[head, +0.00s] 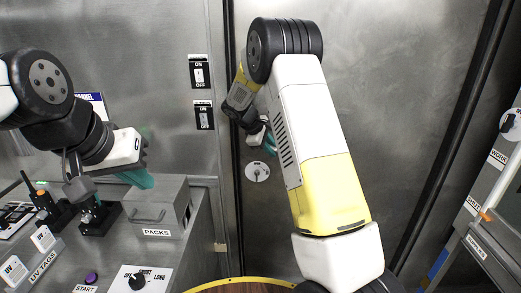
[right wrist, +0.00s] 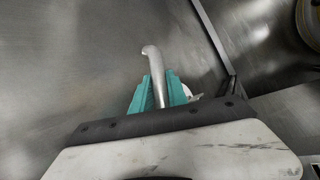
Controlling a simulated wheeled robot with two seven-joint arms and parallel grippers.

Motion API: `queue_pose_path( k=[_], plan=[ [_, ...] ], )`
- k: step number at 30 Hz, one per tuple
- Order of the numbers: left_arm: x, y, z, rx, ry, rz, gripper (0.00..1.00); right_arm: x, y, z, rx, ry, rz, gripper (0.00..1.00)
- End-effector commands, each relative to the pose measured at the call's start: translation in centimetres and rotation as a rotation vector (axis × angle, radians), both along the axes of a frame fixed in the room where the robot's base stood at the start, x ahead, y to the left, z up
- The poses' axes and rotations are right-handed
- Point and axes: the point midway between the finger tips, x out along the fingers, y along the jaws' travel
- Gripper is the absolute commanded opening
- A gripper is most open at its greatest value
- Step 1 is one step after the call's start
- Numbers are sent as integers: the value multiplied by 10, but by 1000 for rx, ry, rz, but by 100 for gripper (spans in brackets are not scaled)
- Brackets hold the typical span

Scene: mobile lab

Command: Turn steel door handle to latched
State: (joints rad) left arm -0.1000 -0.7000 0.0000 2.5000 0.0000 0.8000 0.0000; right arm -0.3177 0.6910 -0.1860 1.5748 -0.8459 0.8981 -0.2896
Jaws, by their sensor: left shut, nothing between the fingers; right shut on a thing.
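The steel door (head: 400,90) fills the right half of the head view. Its handle (right wrist: 154,62) is a bent steel bar in the right wrist view, with its curved end sticking out past my fingers. My right gripper (right wrist: 161,88) has its teal fingers shut on either side of the handle bar. In the head view my right gripper (head: 268,145) is small and partly behind my own arm, and the handle cannot be made out there. My left gripper (head: 142,178) is shut and empty above the counter at left, apart from the door.
A round white dial plate (head: 257,172) sits on the door below my right gripper. Switches (head: 199,72) are on the wall to its left. A PACKS box (head: 155,212) stands below my left gripper. A labelled panel (head: 485,235) borders the door at right.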

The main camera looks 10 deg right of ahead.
Motion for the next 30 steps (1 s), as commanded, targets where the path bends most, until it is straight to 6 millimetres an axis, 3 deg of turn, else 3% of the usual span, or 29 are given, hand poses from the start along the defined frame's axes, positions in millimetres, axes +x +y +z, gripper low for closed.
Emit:
queue_pose_path(
  k=[15, 30],
  plan=[
    [0, 0, 0, 0, 0, 0, 0, 0, -6, 24, -362, 71, 1, 0],
    [0, 0, 0, 0, 0, 0, 0, 0, -7, 31, -448, 89, 0, 0]
  ],
)
